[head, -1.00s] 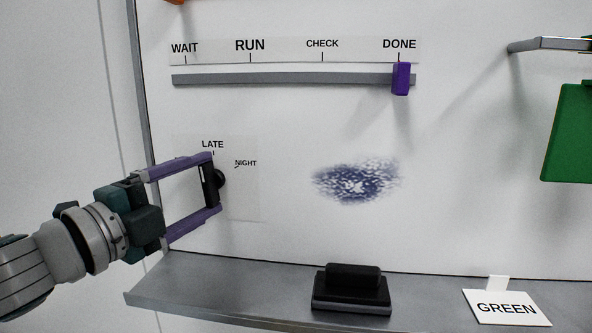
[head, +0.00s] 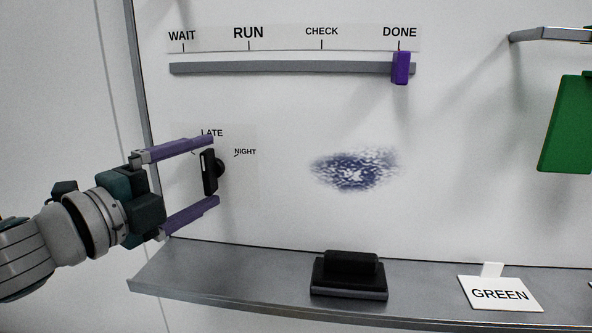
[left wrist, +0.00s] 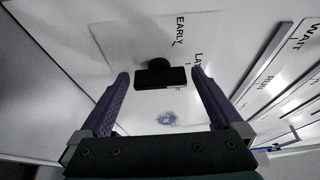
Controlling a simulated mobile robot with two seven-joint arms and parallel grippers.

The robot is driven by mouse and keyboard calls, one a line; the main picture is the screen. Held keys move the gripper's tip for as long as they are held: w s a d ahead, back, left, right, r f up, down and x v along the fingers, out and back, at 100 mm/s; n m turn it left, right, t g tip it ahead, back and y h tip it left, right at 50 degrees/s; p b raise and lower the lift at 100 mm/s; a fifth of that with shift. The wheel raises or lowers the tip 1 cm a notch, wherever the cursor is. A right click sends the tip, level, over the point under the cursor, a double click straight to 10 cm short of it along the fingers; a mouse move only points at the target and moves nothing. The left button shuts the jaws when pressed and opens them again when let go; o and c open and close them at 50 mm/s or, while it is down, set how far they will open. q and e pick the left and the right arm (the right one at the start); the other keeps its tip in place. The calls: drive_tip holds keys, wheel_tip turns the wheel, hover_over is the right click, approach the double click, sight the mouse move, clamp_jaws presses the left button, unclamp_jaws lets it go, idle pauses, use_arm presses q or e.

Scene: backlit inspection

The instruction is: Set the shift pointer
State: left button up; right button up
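The shift pointer is a black knob with a bar-shaped handle (head: 210,172) on a pale dial plate on the white board. Its bar stands nearly upright in the head view, upper end beneath the LATE label (head: 212,133). The NIGHT label (head: 245,152) is to its right. The left wrist view shows the handle (left wrist: 160,77) and the EARLY label (left wrist: 180,29). My left gripper (head: 213,171) is open, with purple fingers above and below the handle. Gaps show between handle and fingers in the left wrist view (left wrist: 160,76). My right gripper is out of view.
Above is a slider rail (head: 290,68) with a purple slider (head: 401,68) at DONE. A grey shelf (head: 220,273) below carries a black block (head: 349,274) and a GREEN card (head: 499,294). A green panel (head: 568,125) hangs at right. A blue smudge (head: 354,171) marks the board.

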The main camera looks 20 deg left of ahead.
use_arm(q)
drive_tip(key=shift+s, duration=0.1)
drive_tip(key=s+a+b, duration=0.1)
drive_tip(key=s+b, duration=0.2)
drive_tip(key=s, duration=0.6)
drive_tip(key=shift+s+a, duration=0.25)
drive_tip(key=shift+s, duration=0.1)
